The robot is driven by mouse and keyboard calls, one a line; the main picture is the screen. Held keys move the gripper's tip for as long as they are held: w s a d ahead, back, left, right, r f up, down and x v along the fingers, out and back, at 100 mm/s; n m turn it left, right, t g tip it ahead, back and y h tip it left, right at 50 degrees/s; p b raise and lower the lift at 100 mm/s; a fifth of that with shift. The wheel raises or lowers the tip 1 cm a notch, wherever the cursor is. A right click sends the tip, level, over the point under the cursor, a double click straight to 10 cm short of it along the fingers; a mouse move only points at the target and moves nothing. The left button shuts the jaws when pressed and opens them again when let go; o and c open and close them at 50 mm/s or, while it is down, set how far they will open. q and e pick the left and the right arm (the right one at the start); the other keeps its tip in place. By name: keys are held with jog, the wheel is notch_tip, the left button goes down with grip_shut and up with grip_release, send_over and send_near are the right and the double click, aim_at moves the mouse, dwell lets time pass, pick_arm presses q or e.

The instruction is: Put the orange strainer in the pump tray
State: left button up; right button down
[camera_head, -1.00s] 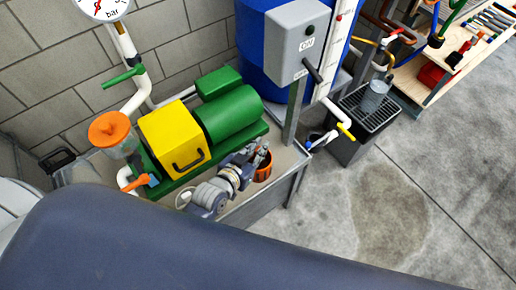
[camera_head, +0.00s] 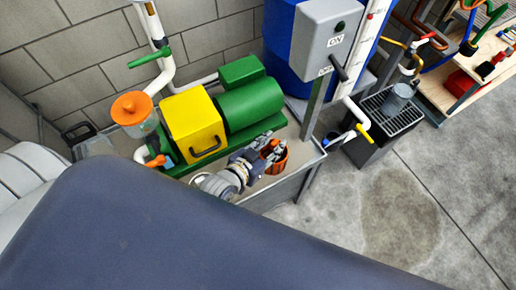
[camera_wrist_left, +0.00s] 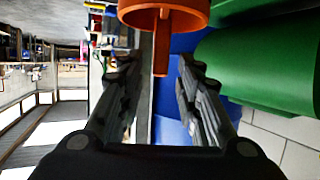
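The orange strainer (camera_head: 280,163) is at the right end of the grey pump tray (camera_head: 282,192), beside the green motor. Whether it rests on the tray floor is hard to tell, as my gripper partly covers it. My left gripper (camera_head: 268,150) is right at the strainer. In the left wrist view the strainer's round orange body (camera_wrist_left: 195,12) is at the top, and its narrow tab hangs between my fingers. The fingers (camera_wrist_left: 157,65) are apart, with a gap on both sides of the tab. My right gripper is not in view.
The yellow pump cover (camera_head: 192,125) and green motor (camera_head: 248,112) stand in the tray. A clear pot with an orange lid (camera_head: 132,107) is at its left. A grey switch box (camera_head: 325,38) rises behind. A black grated stand (camera_head: 384,125) is at the right, above open floor.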

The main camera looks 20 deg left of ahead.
pick_arm(q)
jog(key=v, duration=1)
dwell(0.3)
